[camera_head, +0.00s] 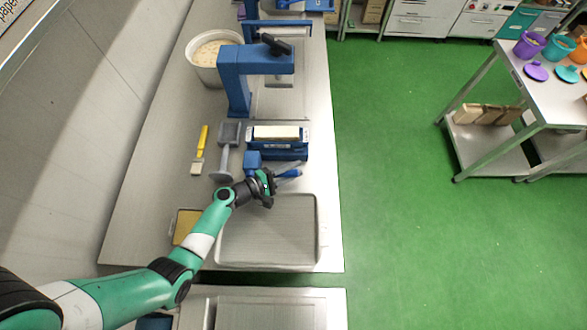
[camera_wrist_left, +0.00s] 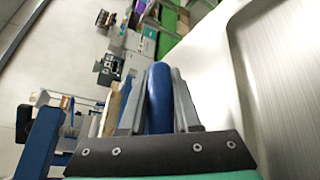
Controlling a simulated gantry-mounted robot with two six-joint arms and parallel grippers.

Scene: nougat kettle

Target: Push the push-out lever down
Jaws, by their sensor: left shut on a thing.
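The push-out lever (camera_head: 291,173) is blue and sticks out at the front of the blue press-out fixture (camera_head: 292,154). My left gripper (camera_head: 272,182) is at the lever. In the left wrist view the rounded blue lever end (camera_wrist_left: 159,95) stands between the two grey fingers, which are shut on it. A pale block (camera_head: 277,132) lies in the top of the fixture. My right gripper is in neither view.
A shallow metal tray (camera_head: 268,262) lies in front of the gripper. A grey tamper (camera_head: 226,155) and a yellow-handled brush (camera_head: 202,150) lie to the left. A blue press frame (camera_head: 236,82) and a white kettle (camera_head: 205,74) stand behind.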

